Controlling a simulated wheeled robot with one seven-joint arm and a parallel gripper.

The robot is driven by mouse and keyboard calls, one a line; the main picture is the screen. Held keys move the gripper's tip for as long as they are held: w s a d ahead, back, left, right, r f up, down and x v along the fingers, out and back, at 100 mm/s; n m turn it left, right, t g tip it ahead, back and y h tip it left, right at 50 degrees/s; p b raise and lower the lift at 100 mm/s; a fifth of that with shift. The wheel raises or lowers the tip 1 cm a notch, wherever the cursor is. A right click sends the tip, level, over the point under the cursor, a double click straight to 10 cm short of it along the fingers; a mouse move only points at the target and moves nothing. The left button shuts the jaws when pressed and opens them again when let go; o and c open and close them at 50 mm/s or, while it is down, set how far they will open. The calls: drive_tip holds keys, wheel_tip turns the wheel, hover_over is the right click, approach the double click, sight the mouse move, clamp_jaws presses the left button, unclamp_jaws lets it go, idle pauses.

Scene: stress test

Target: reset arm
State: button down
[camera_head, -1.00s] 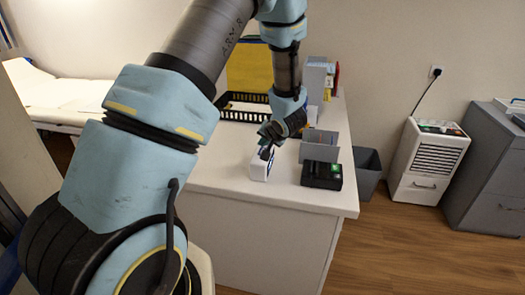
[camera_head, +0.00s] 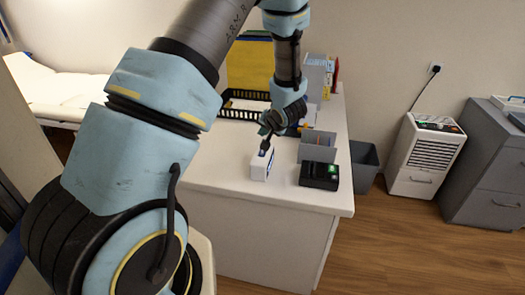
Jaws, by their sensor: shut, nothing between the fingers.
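My arm reaches from the left foreground over the white table (camera_head: 220,160). My gripper (camera_head: 265,149) points down and is shut, with nothing in it. Its tip is at the top of a small white box (camera_head: 259,168) standing on the table; I cannot tell whether they touch. The wrist is above and behind the box.
A black device with a green display (camera_head: 319,176) and a grey holder (camera_head: 317,147) stand right of the box. A black basket (camera_head: 243,110) is at the back. A grey bin (camera_head: 364,165), a white heater-like unit (camera_head: 424,158) and a grey cabinet (camera_head: 488,165) stand right on the floor.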

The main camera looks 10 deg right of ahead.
idle(0.3)
drive_tip(key=s+a+r+n+g+h, duration=0.2)
drive_tip(key=s+a+r+g+h, duration=0.15)
drive_tip(key=a+r, duration=0.4)
drive_tip(key=s+a+r+n+g, duration=0.1)
drive_tip(key=s+a+r+g, duration=0.1)
drive_tip(key=s+a, duration=0.5)
drive_tip(key=s+a+r+n+g+y, duration=0.1)
drive_tip(key=s+a+r+n+g, duration=0.1)
drive_tip(key=s+a, duration=0.5)
drive_tip(key=s, duration=0.3)
drive_tip(key=shift+a+r+n, duration=0.25)
drive_tip(key=shift+n, duration=0.05)
drive_tip(key=shift+y, duration=0.25)
